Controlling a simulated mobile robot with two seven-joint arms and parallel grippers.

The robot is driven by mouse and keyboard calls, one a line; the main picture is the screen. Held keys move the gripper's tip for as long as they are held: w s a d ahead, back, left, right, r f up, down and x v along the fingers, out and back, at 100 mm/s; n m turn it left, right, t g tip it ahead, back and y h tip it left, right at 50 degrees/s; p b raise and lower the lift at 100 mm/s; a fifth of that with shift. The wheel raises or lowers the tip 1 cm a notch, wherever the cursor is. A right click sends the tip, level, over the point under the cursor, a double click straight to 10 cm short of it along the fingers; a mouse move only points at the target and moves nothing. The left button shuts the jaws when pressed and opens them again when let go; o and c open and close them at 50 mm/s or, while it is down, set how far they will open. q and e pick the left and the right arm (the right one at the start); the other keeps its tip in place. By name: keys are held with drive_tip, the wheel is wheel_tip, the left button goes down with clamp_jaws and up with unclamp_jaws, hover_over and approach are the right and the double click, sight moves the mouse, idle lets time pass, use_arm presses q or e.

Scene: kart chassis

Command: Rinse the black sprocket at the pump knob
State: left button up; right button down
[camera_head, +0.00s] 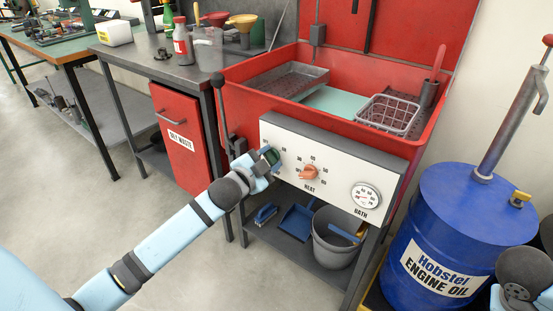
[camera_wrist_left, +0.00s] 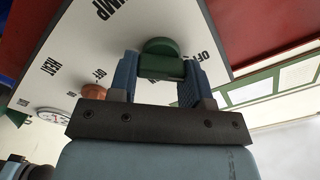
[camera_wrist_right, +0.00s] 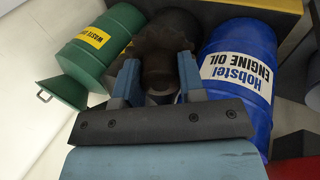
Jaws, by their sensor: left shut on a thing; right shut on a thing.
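The pump knob (camera_head: 271,156) is green and sits at the left end of the white panel on the red wash sink. My left gripper (camera_head: 268,160) is shut on it. The left wrist view shows the green knob (camera_wrist_left: 160,58) between both fingers, with PUMP and OFF lettering around it. In the right wrist view my right gripper (camera_wrist_right: 158,82) is shut on a dark round part (camera_wrist_right: 166,38). In the head view only a bit of my right arm shows at the lower right edge.
The red sink (camera_head: 240,95) holds a grey tray (camera_head: 290,79) and a wire basket (camera_head: 388,114). An orange heat knob (camera_head: 310,171) and a bath gauge (camera_head: 365,196) are on the panel. A blue oil drum (camera_head: 450,230) with a hand pump stands at right. A grey bucket (camera_head: 335,245) sits below.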

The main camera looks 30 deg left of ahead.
use_arm(q)
drive_tip(key=p, duration=0.1)
drive_tip(key=m+p, duration=0.1)
drive_tip(key=p, duration=0.1)
drive_tip(key=shift+r+m, duration=0.3)
use_arm(e)
wheel_tip(320, 180, up, 4)
drive_tip(key=shift+f, duration=0.1)
use_arm(q)
drive_tip(key=shift+f+m+p, duration=0.1)
drive_tip(key=shift+m+p, duration=0.2)
drive_tip(key=shift+p, duration=0.35)
use_arm(e)
drive_tip(key=shift+r, duration=0.45)
use_arm(q)
drive_tip(key=shift+f+m+p, duration=0.2)
drive_tip(key=shift+m+p, duration=0.1)
drive_tip(key=shift+m, duration=0.1)
use_arm(e)
drive_tip(key=shift+r, duration=0.25)
use_arm(q)
drive_tip(key=shift+f, duration=0.1)
drive_tip(key=o, duration=0.9)
drive_tip(key=s, duration=0.4)
drive_tip(key=s+p, duration=0.1)
drive_tip(key=s, duration=0.7)
drive_tip(key=shift+a+p, duration=0.35)
drive_tip(key=shift+a, duration=0.05)
use_arm(e)
drive_tip(key=shift+r, duration=0.9)
